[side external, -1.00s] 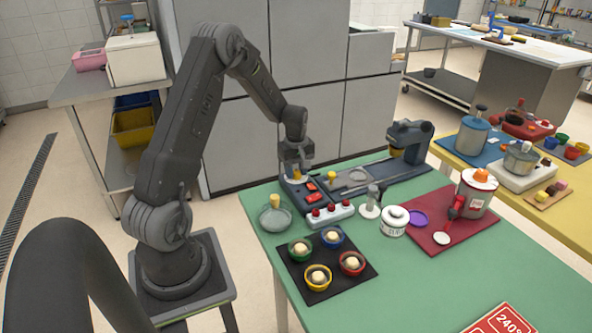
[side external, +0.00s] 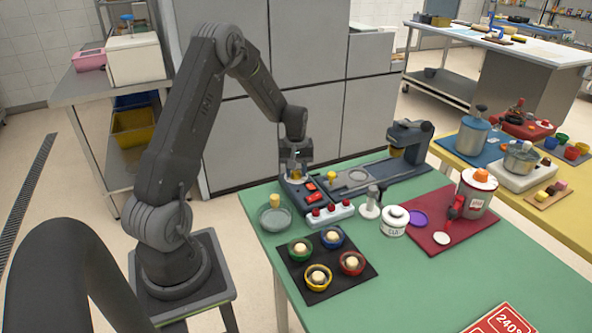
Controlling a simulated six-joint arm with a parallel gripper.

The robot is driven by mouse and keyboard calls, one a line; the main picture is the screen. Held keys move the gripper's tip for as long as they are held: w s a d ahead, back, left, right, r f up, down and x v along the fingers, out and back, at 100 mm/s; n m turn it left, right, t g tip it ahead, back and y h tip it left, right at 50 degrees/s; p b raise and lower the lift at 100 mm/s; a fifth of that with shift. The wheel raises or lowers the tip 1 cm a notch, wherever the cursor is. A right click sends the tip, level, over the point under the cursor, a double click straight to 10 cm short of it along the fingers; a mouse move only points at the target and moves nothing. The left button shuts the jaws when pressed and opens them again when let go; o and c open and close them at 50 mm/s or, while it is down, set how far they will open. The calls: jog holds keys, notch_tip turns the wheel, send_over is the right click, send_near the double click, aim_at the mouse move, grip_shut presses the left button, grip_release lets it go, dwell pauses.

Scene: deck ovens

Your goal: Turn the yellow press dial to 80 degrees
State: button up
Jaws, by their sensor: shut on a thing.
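The yellow press dial (side external: 296,173) sits on the back left part of a dark control box (side external: 292,193) at the far left of the green table. My gripper (side external: 296,169) points straight down over the dial and is shut on it. The fingers cover most of the dial, so its angle and any scale marks cannot be read. Red switches (side external: 314,197) are on the same box, to the right of the dial.
A short yellow knob (side external: 331,177) stands right of the box, near a dark press (side external: 408,142). In front are a white strip with red buttons (side external: 331,214), a glass bowl (side external: 275,219) and a black mat (side external: 297,278) with several coloured cups.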

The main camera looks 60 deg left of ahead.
aim_at(296, 171)
jog(key=m, duration=0.5)
jog(key=shift+m, duration=0.3)
jog(key=m, duration=0.5)
jog(key=shift+m, duration=0.4)
jog(key=o, duration=0.9)
jog(key=shift+r, duration=0.15)
notch_tip(296, 171, up, 14)
jog(key=shift+f, duration=0.2)
